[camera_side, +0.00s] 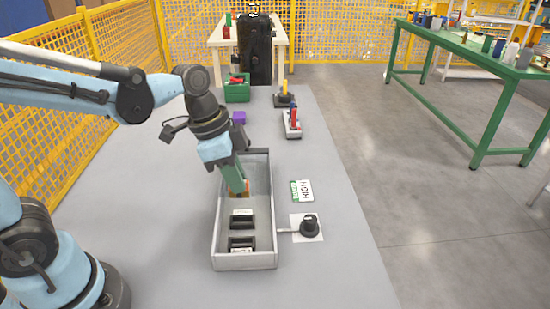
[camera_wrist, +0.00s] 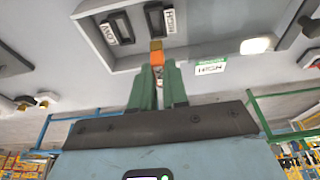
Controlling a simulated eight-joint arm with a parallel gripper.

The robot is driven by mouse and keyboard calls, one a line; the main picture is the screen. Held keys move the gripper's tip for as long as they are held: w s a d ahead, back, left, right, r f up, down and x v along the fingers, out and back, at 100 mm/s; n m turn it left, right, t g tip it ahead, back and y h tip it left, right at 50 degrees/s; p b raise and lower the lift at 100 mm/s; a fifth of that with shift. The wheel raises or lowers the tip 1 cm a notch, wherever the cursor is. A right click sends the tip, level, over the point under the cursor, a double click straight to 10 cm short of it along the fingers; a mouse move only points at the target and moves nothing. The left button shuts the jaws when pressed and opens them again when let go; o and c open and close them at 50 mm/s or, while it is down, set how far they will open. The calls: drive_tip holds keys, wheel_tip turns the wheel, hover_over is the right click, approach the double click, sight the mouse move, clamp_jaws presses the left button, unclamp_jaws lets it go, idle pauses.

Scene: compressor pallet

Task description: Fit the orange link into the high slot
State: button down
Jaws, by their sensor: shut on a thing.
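The orange link (camera_wrist: 157,59) is gripped between the green fingers of my gripper (camera_wrist: 158,88). In the side view, my gripper (camera_side: 238,186) points down into the grey tray (camera_side: 217,235), with the link (camera_side: 239,193) low in its far part, beyond the slots. I cannot tell whether the link touches the tray floor. Two black slots stand in the tray's near part. In the wrist view, the high slot (camera_wrist: 153,18) has a label reading HIGH, and the other slot (camera_wrist: 107,28) is beside it. The link appears clear of both.
A HIGH card (camera_side: 301,190) and a black knob (camera_side: 308,226) on a white plate lie right of the tray. The table's right front is clear.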

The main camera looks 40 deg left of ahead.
sight(237, 196)
drive_tip(key=shift+f, duration=2.9)
drive_tip(key=shift+f, duration=1.4)
drive_tip(key=c, duration=1.1)
unclamp_jaws()
drive_tip(key=shift+o, duration=0.2)
drive_tip(key=shift+r, duration=0.2)
drive_tip(key=v, duration=1.1)
drive_tip(key=shift+r, duration=0.35)
drive_tip(key=shift+s+a, duration=0.1)
